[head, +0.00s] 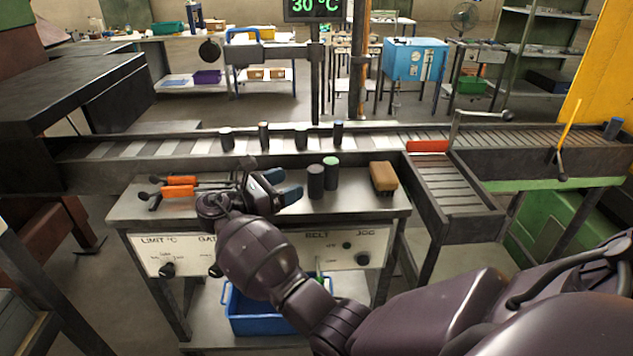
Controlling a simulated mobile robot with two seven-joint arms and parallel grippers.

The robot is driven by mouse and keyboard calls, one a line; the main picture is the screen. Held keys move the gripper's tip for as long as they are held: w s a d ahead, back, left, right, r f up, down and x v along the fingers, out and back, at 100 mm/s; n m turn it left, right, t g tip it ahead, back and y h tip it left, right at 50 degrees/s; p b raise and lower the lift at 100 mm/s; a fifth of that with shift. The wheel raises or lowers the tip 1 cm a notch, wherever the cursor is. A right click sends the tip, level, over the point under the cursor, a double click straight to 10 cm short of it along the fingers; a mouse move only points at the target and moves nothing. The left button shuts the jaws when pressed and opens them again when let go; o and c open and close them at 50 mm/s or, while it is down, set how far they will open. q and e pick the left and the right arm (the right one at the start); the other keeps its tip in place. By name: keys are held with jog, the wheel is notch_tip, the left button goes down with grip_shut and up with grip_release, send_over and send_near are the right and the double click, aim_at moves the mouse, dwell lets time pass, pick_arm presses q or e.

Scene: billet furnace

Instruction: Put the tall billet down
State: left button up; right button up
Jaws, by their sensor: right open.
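Two dark cylindrical billets stand upright on the bench (245,207): a plain dark billet (316,184) and a green-topped billet (332,174) just behind and right of it. I cannot tell for sure which billet is the tall one. My right gripper (283,186), with blue finger pads, is over the bench just left of these two billets. It is open, with nothing seen between its fingers. My left gripper is not in view. Several more billets stand upright on the belt (185,147), among them a blue-topped one (338,133).
Orange-handled tools (178,186) lie at the bench's left, and a tan block (383,178) lies at its right. An orange-red piece (428,146) lies by the side chute (450,185). A blue crate (262,312) is below the bench. Bench top between billets and tan block is clear.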

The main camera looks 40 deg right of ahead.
aim_at(312, 170)
jog(key=shift+w+d+r, duration=0.1)
jog(key=shift+d+r, duration=0.05)
jog(key=shift+d, duration=1.8)
jog(key=shift+d+r, duration=0.1)
jog(key=shift+d, duration=1.85)
grip_shut()
